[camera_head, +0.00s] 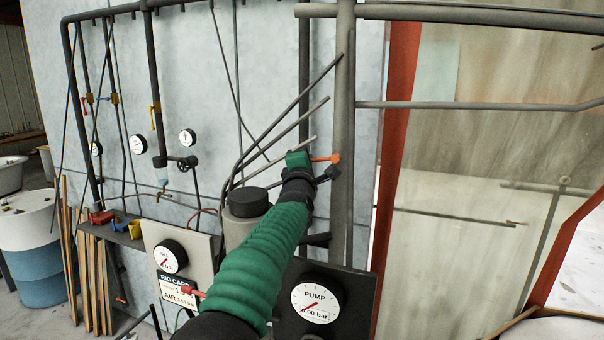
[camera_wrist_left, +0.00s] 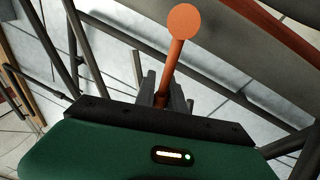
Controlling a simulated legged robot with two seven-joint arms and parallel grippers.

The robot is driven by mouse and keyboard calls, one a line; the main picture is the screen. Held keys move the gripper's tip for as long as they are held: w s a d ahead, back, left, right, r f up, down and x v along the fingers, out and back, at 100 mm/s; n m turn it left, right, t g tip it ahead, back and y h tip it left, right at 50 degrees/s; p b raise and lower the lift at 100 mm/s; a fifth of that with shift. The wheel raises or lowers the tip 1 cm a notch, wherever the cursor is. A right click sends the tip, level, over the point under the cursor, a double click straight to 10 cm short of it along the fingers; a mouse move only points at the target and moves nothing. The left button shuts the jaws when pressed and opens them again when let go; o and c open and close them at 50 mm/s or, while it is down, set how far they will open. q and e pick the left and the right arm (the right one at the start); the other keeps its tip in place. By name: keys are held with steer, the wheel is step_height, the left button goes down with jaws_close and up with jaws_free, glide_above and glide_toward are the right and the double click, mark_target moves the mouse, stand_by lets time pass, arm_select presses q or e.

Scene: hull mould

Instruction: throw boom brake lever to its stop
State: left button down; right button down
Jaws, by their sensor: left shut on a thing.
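The boom brake lever is an orange rod with a round knob. In the head view the orange lever (camera_head: 325,158) sticks out to the right beside the thick grey vertical pipe. In the left wrist view the lever (camera_wrist_left: 174,62) rises from between the dark fingers, its round knob above them. My left gripper (camera_head: 311,159) is at the end of the green-sleeved arm; in the wrist view my left gripper (camera_wrist_left: 163,92) is shut on the lever's shaft below the knob. The lever's lower end is hidden behind the gripper. My right gripper is not in view.
A thick grey pipe (camera_head: 342,120) stands close beside the gripper, with slanting thin rods to its left. A pump gauge (camera_head: 315,302) is below right and another gauge panel (camera_head: 170,256) below left. A red-brown post (camera_head: 396,130) stands to the right. A blue-and-white drum (camera_head: 30,245) is at far left.

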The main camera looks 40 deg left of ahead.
arm_select(q)
steer(key=m+b, duration=0.1)
steer(key=r+m+b, duration=0.1)
steer(key=shift+w+d+m+t+h, duration=0.1)
steer(key=shift+d+m+t+h, duration=0.1)
steer(key=shift+m+t+h, duration=0.15)
stand_by(0.4)
